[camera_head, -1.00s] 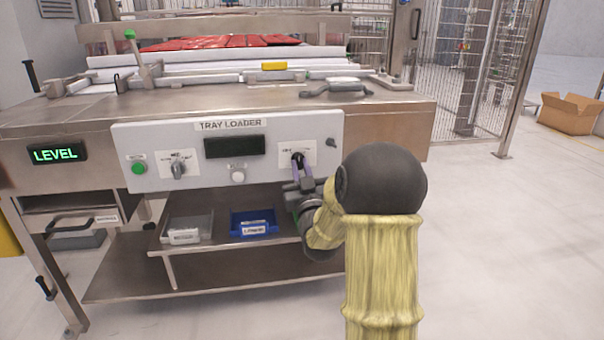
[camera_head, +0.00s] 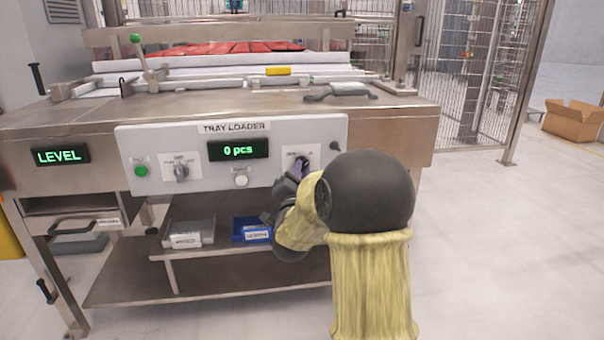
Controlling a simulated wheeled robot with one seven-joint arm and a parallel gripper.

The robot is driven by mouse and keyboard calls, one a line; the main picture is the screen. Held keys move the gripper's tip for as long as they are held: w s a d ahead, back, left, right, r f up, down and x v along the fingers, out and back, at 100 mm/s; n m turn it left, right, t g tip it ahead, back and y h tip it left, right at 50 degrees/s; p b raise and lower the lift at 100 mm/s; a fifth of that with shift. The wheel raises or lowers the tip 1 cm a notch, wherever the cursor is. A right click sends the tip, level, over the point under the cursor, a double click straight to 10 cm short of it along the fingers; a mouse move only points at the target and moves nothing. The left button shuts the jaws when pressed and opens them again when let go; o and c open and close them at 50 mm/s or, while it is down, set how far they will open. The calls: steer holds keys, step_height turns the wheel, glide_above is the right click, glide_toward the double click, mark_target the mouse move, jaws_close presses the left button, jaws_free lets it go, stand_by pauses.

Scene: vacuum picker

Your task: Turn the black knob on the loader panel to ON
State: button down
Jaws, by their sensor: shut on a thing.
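The tray loader panel (camera_head: 215,191) is a light grey plate on the front of a steel machine. The black knob (camera_head: 304,161) is at its right end, on a white label, partly hidden by my gripper. My gripper (camera_head: 299,168) is shut on the knob, its purple-sided fingers tilted. My arm in its yellow sleeve hides part of the gripper and the panel's lower right. The display (camera_head: 238,149) on the panel is lit and reads "0 pcs" in green.
A grey selector knob (camera_head: 181,173), a green button (camera_head: 141,171) and a white button (camera_head: 241,181) are also on the panel. Below are a grey bin (camera_head: 187,240) and a blue bin (camera_head: 251,229) on a shelf. Open floor lies to the right.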

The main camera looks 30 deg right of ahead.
steer(key=shift+m, duration=0.5)
steer(key=c, duration=1.4)
jaws_free()
steer(key=b+v, duration=0.7)
steer(key=v, duration=1)
steer(key=shift+a, duration=0.2)
